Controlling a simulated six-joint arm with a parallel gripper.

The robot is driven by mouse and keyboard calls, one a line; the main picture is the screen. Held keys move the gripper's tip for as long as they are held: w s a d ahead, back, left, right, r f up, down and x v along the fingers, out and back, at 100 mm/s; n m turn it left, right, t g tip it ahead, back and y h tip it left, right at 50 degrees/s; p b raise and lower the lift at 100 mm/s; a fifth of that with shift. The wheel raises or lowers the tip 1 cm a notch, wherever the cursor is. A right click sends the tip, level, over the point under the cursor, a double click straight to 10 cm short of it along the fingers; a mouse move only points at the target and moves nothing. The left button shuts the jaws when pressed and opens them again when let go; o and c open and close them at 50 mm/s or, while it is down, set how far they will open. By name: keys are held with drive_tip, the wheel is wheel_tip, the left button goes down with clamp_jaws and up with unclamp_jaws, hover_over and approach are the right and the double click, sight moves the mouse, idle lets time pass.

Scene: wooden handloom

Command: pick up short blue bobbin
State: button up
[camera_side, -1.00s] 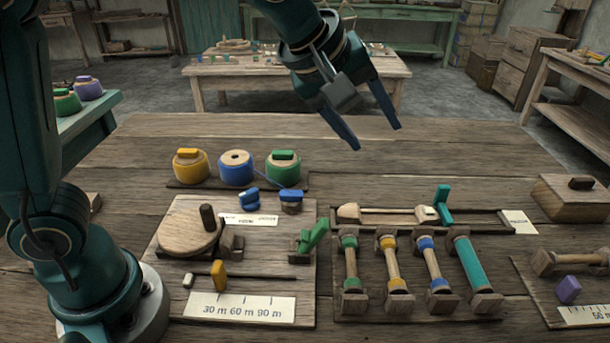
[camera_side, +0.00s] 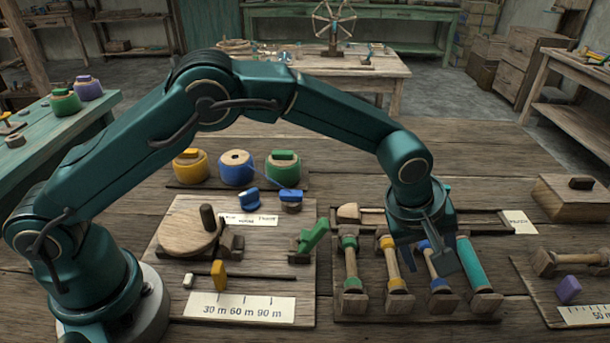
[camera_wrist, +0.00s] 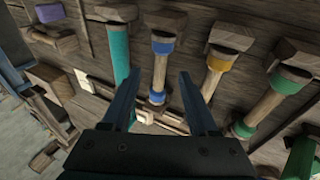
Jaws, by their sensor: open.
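The short blue bobbin (camera_side: 437,270), a wooden spool with blue bands, lies in the rack between the yellow-banded bobbin (camera_side: 391,262) and the longer teal bobbin (camera_side: 468,262). My gripper (camera_side: 438,268) points down over it and partly hides its upper end. In the wrist view the blue bobbin (camera_wrist: 161,65) appears between the two spread fingertips of my gripper (camera_wrist: 159,72). The jaws are open and hold nothing. How far the fingertips are above the bobbin is hard to tell.
The green-banded bobbin (camera_side: 351,266) lies at the rack's left. Wooden end blocks hold each bobbin. A shuttle piece (camera_side: 348,212) lies behind the rack, and my gripper hides the teal lever there. The winder board (camera_side: 190,285) is at left, a lidded box (camera_side: 570,200) at right.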

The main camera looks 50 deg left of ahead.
drive_tip(key=shift+w+d+f, duration=0.1)
drive_tip(key=shift+w+f, duration=0.15)
drive_tip(key=shift+f, duration=0.35)
clamp_jaws()
drive_tip(key=shift+r, duration=0.1)
drive_tip(key=r, duration=0.4)
drive_tip(key=shift+a+r, duration=0.25)
drive_tip(key=shift+a, duration=0.1)
drive_tip(key=a+r, duration=0.6)
drive_tip(key=a, duration=0.5)
drive_tip(key=shift+w+r, duration=0.2)
drive_tip(key=shift+w, duration=0.05)
